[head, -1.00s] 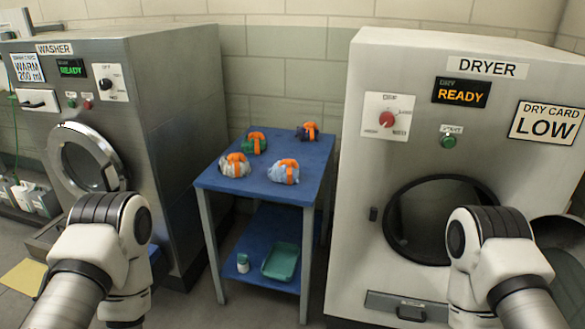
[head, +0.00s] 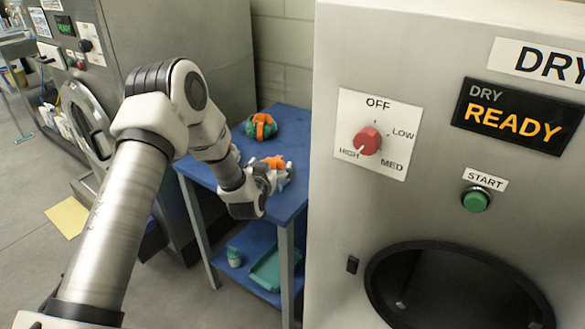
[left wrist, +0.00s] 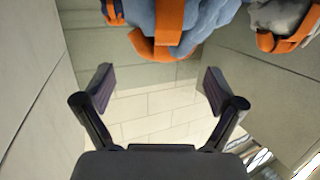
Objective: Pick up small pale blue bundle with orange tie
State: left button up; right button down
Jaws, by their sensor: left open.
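The small pale blue bundle with the orange tie (head: 274,161) sits on the blue table, partly hidden behind my left gripper (head: 268,179). In the left wrist view the pale blue bundle (left wrist: 182,22) fills the top middle, with its orange bands showing. My left gripper (left wrist: 158,88) is open there, with nothing between its fingers. The bundle lies just beyond the fingertips, apart from them. My right gripper is not in view.
A green bundle with an orange tie (head: 262,127) sits farther back on the blue table (head: 300,122). A grey bundle (left wrist: 287,18) lies beside the blue one. The dryer (head: 325,215) stands close on the right. A teal tray (head: 275,270) is on the lower shelf.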

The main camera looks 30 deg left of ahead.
aim_at(273, 158)
pick_arm(q)
jog(key=shift+w+a+r, duration=0.1)
jog(key=shift+w+a, duration=0.1)
jog(key=shift+a, duration=0.15)
jog(key=x, duration=0.5)
jog(key=shift+d+f+p, duration=0.1)
jog(key=shift+f+p, duration=0.1)
jog(key=shift+p, duration=0.15)
jog(key=shift+s+r, duration=0.1)
jog(key=c, duration=0.4)
grip_shut()
